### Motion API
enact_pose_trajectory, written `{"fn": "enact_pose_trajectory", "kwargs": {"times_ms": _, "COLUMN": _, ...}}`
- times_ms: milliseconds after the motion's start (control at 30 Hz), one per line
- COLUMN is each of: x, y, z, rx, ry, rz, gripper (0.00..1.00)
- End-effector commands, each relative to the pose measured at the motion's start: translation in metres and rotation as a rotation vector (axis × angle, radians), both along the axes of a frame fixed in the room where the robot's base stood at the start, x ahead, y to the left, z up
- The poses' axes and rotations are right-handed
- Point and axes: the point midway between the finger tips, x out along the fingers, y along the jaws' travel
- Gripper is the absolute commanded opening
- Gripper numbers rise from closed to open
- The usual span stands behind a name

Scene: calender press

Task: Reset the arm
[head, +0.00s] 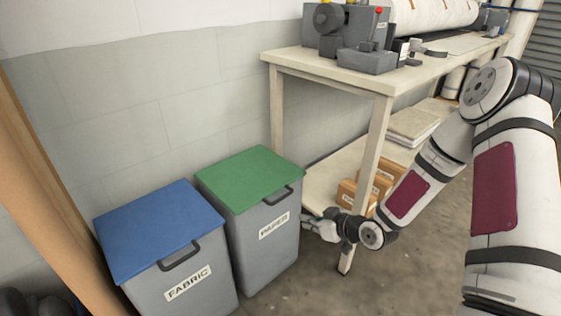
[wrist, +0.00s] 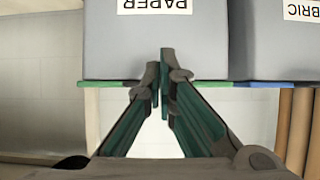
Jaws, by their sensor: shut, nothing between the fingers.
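My gripper (head: 308,222) is at the end of my white arm, low beside the right side of the grey paper bin (head: 270,245). In the wrist view my gripper (wrist: 160,82) has its fingertips together with nothing between them. The front of the paper bin (wrist: 130,45) fills the top of that view, upside down, and the fingertips overlap its lid edge in the picture. I cannot tell whether they touch it.
A fabric bin (head: 160,275) with a blue lid stands left of the green-lidded paper bin. A workbench (head: 335,68) carrying the press (head: 365,35) stands behind my arm, with boxes (head: 347,193) on its lower shelf. A wooden post (head: 60,190) is at far left.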

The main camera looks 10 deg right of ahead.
Motion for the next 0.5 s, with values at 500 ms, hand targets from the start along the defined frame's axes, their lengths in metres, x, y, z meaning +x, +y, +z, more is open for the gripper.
{"fn": "enact_pose_trajectory", "kwargs": {"times_ms": 500, "x": -0.031, "y": -0.052, "z": 0.070, "rx": -0.360, "ry": 0.263, "rz": -0.085, "gripper": 0.00}}
